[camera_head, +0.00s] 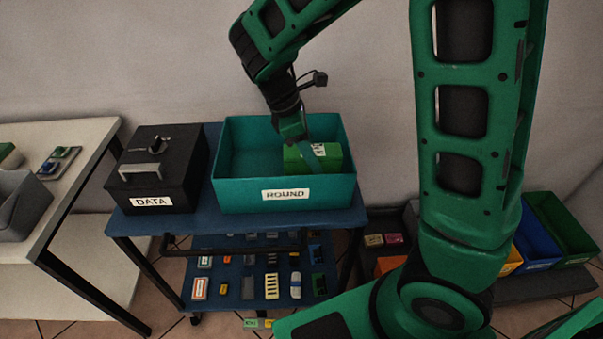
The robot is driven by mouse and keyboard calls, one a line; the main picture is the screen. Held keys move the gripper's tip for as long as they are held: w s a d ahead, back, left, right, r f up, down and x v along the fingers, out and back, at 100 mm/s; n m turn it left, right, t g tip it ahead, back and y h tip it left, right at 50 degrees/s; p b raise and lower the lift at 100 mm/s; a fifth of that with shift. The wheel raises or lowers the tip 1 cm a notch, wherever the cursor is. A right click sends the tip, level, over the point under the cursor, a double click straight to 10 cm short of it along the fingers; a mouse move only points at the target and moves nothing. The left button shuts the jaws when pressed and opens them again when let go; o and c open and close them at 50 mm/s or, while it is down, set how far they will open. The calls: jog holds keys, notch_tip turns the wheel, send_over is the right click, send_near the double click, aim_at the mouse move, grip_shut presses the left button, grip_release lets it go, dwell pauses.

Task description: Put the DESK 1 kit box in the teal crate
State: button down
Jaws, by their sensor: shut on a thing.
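The teal crate (235,196) stands on the blue top of a cart and carries a label reading ROUND. A green box (327,157) with a small white label is inside the right half of the crate; the label is too small to read, so I cannot tell if it says DESK 1. My gripper (297,147) reaches down into the crate and is shut on the green box at its left side. The fingertips are partly hidden, and I cannot tell whether the box touches the crate floor.
A black box labelled DATA (152,202) stands left of the crate on the cart (205,223). The lower shelf holds several small items. A pale table (75,181) is at left. Blue (537,245) and green (565,228) bins sit low at right.

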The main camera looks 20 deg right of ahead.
jog(key=shift+f, duration=3.3)
jog(key=c, duration=1)
grip_release()
